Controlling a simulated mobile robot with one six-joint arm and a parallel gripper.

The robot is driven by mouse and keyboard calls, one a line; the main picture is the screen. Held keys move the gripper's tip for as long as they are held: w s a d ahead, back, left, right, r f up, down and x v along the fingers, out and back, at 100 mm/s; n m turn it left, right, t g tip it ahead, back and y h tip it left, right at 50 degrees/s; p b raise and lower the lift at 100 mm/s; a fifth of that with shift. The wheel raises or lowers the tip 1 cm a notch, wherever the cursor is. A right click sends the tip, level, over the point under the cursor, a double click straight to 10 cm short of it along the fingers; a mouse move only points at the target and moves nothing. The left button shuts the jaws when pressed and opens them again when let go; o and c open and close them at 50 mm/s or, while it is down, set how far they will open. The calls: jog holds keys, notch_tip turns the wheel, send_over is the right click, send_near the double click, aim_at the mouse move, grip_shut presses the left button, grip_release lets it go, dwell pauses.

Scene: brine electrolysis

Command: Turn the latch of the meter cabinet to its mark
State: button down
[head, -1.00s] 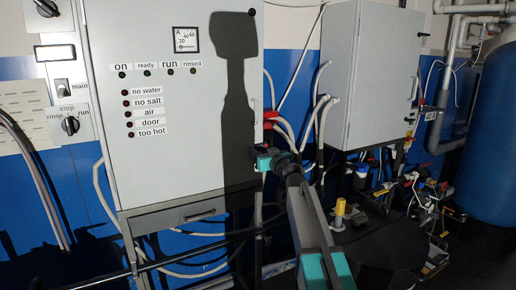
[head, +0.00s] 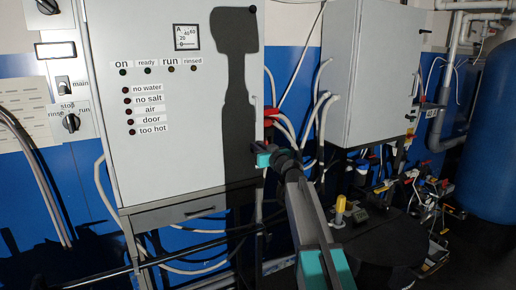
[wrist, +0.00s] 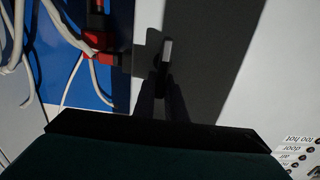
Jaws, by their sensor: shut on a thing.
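The meter cabinet (head: 185,110) is a pale grey box with a dial meter (head: 186,37), lamps and labels on its door. My gripper (head: 263,148) is at the right edge of this door, below its middle height. In the wrist view, the latch (wrist: 167,50) is a short pale grey handle on the shadowed door edge. The dark fingers of my gripper (wrist: 162,88) are shut on its near end. The rest of that end is hidden between the fingers. The latch cannot be made out clearly in the head view, and I see no mark.
Red fittings with pale cables (wrist: 95,42) are close beside the door edge. A second grey cabinet (head: 372,75) hangs to the right. A yellow-topped part (head: 340,208) and pipework stand low on the right, before a blue tank (head: 490,130).

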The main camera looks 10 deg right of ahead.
jog(key=shift+d+f+m+b, duration=0.1)
jog(key=shift+d+m+b, duration=0.05)
jog(key=shift+m+b, duration=0.45)
jog(key=shift+w+d+f+m+b, duration=0.15)
jog(key=shift+d+f+m+b, duration=0.25)
jog(key=shift+m+b, duration=1.6)
jog(key=shift+w+d+f+m+b, duration=0.15)
jog(key=shift+d+f+m, duration=0.3)
jog(key=shift+m, duration=3.2)
jog(key=shift+w+d+f+m+b, duration=0.1)
jog(key=shift+d+f+m+b, duration=0.3)
jog(key=shift+m+b, duration=1.6)
jog(key=shift+m+p, duration=0.85)
jog(key=c, duration=1.8)
grip_release()
jog(key=shift+a, duration=0.1)
jog(key=shift+s, duration=0.15)
